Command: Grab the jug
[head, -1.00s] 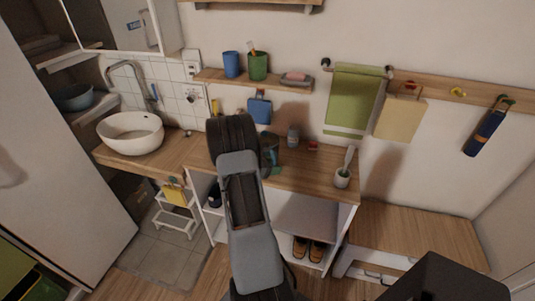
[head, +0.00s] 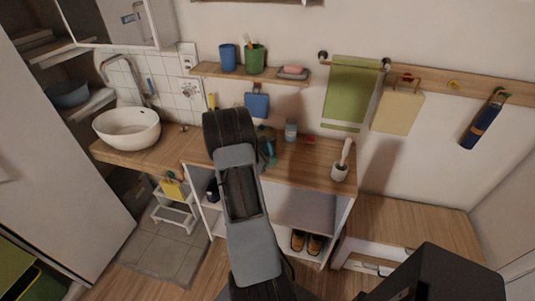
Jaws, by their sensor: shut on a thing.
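The jug (head: 270,150) is a teal vessel near the back of the wooden counter, just right of my arm in the head view. Only a part of its right side shows; my arm hides the rest. My gripper (head: 262,134) is mostly hidden behind my arm's dark joint, at the jug. It is shut on the jug. I cannot tell whether the jug touches the counter.
On the wooden counter (head: 308,171), a small bottle (head: 291,131) and a white cup with a brush (head: 340,172) stand right of the jug. A wall shelf (head: 247,74) with cups and a soap dish hangs above. A white basin (head: 127,128) is left.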

